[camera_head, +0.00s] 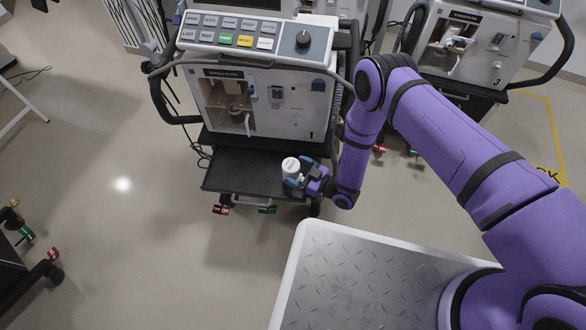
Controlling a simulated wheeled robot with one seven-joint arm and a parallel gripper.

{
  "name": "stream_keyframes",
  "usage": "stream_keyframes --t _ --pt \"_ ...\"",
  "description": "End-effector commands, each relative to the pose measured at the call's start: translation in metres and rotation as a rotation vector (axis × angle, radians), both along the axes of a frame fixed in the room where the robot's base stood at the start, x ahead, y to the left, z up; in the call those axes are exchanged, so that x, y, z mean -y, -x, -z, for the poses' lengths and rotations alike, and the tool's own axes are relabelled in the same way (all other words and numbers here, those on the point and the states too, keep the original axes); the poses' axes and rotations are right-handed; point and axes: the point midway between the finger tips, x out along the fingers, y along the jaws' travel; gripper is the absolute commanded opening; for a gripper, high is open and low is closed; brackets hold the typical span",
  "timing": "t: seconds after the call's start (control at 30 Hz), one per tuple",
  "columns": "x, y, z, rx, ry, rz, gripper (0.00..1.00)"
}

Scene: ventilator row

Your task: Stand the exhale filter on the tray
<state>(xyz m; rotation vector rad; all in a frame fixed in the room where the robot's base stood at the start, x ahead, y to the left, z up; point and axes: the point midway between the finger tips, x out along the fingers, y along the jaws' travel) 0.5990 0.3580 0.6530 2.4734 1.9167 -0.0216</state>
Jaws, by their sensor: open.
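The exhale filter (290,165), a small white cylinder with a label on its top, stands upright on the black tray (234,178) of the ventilator, right of the tray's middle. My gripper (297,180) is at the filter's near right side, low over the tray. Its jaws are open, with blue finger parts close beside the filter. I cannot tell whether a finger touches it. The far finger is partly hidden.
The ventilator (262,95) stands behind the tray, with a button panel (239,33) and an open filter bay (234,104). A second ventilator (478,45) is at the upper right. Cart casters (222,209) show below the tray.

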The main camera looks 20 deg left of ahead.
Motion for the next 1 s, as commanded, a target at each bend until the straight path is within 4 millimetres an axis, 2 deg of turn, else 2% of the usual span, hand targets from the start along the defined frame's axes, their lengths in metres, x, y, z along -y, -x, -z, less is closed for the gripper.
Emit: stream_keyframes --t 0.3,0.5,0.7,1.0 --pt "0.062 0.016 -0.001 -0.003 0.001 0.001 0.88" --pt "0.088 0.023 -0.002 -0.003 -0.001 0.000 0.88" --pt "0.098 0.026 -0.002 0.000 -0.002 0.000 0.88" --pt "0.098 0.026 -0.002 0.000 -0.002 -0.001 0.88"
